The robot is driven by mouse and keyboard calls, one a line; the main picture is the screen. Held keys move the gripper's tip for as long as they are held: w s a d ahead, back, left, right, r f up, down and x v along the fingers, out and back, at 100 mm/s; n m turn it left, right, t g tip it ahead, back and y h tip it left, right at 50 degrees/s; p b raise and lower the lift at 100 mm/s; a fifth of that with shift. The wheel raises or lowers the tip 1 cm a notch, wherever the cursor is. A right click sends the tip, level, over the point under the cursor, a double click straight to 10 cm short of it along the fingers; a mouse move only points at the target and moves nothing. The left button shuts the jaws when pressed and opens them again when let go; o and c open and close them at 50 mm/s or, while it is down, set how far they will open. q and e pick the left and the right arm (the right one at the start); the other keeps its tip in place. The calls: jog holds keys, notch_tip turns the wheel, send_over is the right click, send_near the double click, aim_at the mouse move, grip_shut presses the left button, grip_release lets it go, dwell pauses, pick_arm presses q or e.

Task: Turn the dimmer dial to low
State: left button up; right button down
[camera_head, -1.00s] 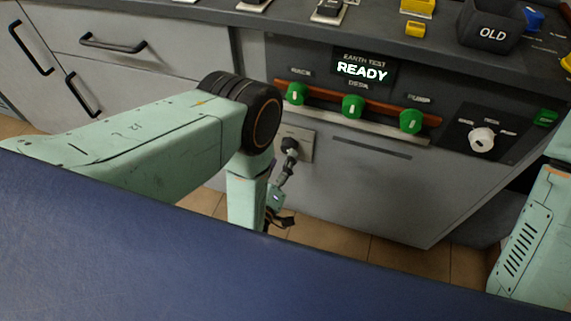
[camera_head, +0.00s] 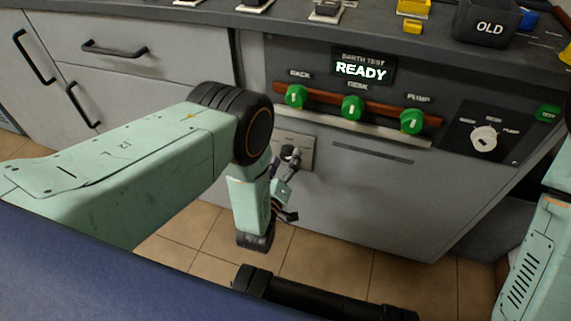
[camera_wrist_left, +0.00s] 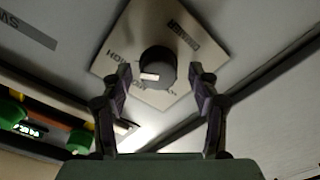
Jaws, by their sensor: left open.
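The dimmer dial (camera_wrist_left: 157,68) is a dark round knob with a pale pointer mark, on a beige square plate (camera_wrist_left: 190,32) in the left wrist view. The plate's lettering is partly readable, with "HIGH" near the knob. In the head view the plate (camera_head: 306,152) sits on the grey cabinet front, and my left gripper (camera_head: 290,156) is in front of it, partly hidden by my arm. In the left wrist view my left gripper (camera_wrist_left: 160,86) is open, with a finger on each side of the knob. I cannot tell whether they touch it. My right gripper is not in view.
Above the plate is an earth test panel with a READY display (camera_head: 361,72) and green knobs (camera_head: 353,107) along a brown rail. A white rotary selector (camera_head: 484,138) is to the right. Drawers with black handles (camera_head: 113,49) are at the left. A dark bin marked OLD (camera_head: 488,22) stands on the counter.

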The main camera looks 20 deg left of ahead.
pick_arm(q)
jog(key=shift+w, duration=0.2)
jog(key=c, duration=1.2)
jog(key=shift+o, duration=0.2)
